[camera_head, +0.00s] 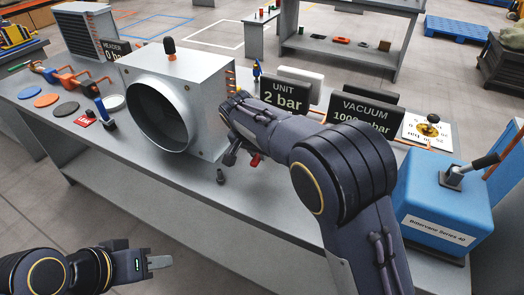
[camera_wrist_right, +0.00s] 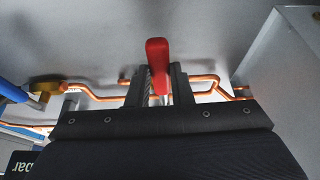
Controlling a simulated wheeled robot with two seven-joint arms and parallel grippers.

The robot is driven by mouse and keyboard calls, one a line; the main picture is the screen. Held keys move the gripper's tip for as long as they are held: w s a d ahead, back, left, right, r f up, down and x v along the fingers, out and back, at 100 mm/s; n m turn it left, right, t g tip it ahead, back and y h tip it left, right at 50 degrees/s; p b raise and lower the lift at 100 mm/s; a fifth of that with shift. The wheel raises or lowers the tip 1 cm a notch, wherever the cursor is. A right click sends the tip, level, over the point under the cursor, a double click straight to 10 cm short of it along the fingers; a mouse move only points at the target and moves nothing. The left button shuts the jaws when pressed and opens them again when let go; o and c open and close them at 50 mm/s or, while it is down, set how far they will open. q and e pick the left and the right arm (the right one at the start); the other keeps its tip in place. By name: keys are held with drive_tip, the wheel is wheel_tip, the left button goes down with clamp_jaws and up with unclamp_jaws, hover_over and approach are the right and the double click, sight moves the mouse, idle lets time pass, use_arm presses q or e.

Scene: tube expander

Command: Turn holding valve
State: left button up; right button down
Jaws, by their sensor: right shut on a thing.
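A red valve handle (camera_wrist_right: 157,60) stands between the two fingers of my right gripper (camera_wrist_right: 161,85) in the right wrist view. The fingers are shut on it, and its rounded end sticks out past their tips. In the head view my right gripper (camera_head: 236,150) is beside the grey unit box with the round opening (camera_head: 205,85), and a small red part (camera_head: 256,160) shows by it. My right arm hides much of the valve and its pipes there. My left gripper (camera_head: 160,262) is low at the left, in front of the bench, away from the valve; its finger gap is unclear.
Copper pipes (camera_wrist_right: 100,97) run behind the handle.

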drive_tip(key=shift+w+a+m, duration=0.1)
drive_tip(key=shift+a+m, duration=0.1)
drive_tip(key=shift+m, duration=0.1)
drive_tip(key=c, duration=1.3)
unclamp_jaws()
drive_tip(key=shift+r, duration=0.1)
drive_tip(key=v, duration=0.7)
drive_tip(key=shift+a+r, duration=0.1)
drive_tip(key=shift+r, duration=0.25)
